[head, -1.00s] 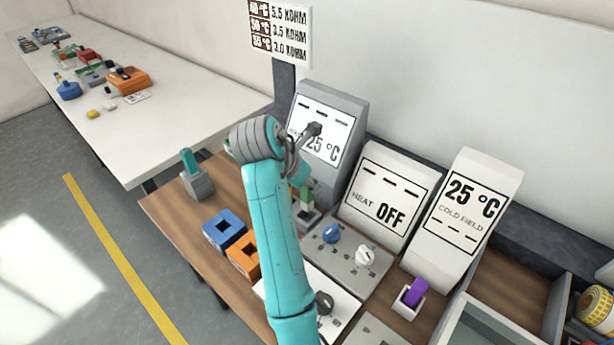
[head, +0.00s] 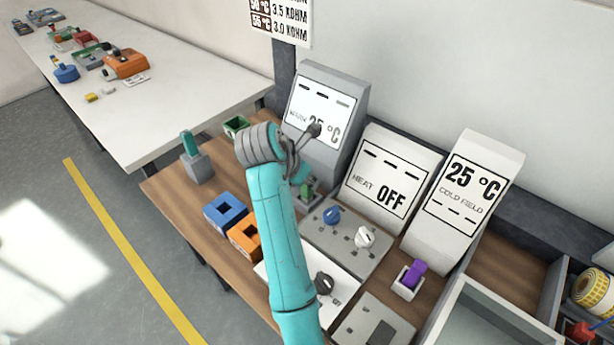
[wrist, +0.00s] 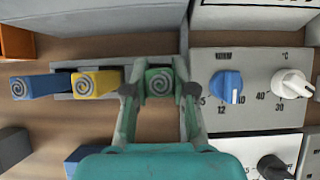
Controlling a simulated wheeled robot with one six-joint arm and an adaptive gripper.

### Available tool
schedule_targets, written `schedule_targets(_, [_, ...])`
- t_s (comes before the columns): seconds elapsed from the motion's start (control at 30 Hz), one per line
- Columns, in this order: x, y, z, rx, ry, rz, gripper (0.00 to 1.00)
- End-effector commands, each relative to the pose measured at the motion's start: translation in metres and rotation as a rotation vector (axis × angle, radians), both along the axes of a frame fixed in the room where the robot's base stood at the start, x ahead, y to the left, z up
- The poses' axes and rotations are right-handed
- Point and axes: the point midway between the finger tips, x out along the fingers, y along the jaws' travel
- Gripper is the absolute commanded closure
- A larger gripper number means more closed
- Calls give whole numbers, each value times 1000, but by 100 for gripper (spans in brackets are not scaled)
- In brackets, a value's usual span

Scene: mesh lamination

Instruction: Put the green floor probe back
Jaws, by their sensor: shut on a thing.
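The green floor probe (wrist: 160,83) has a spiral-marked end and stands between the two fingertips of my gripper (wrist: 157,90) in the wrist view. My gripper is shut on it. The probe is in line with a blue probe (wrist: 40,86) and a yellow probe (wrist: 97,84) to its left, at a grey rack (wrist: 64,70). In the head view, a green part (head: 306,191) shows just right of my arm at a grey base. My arm hides most of the rack there. I cannot tell whether the probe is fully seated.
A knob panel (wrist: 254,65) with blue and white knobs is close right of my gripper. Display boxes (head: 390,180) stand behind. Blue (head: 225,211) and orange blocks (head: 245,239) and a teal-topped holder (head: 197,168) are on the left.

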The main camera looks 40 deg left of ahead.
Motion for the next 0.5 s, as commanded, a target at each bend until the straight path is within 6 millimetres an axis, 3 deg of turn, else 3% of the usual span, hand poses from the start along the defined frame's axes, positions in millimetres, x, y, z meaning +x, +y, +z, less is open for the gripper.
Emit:
schedule_targets(0.2, [0,0,0,0,0,0,100])
schedule_targets(0.23, [0,0,0,0,0,0,70])
schedule_targets(0.33, [0,0,0,0,0,0,46])
schedule_targets(0.5, [0,0,0,0,0,0,46])
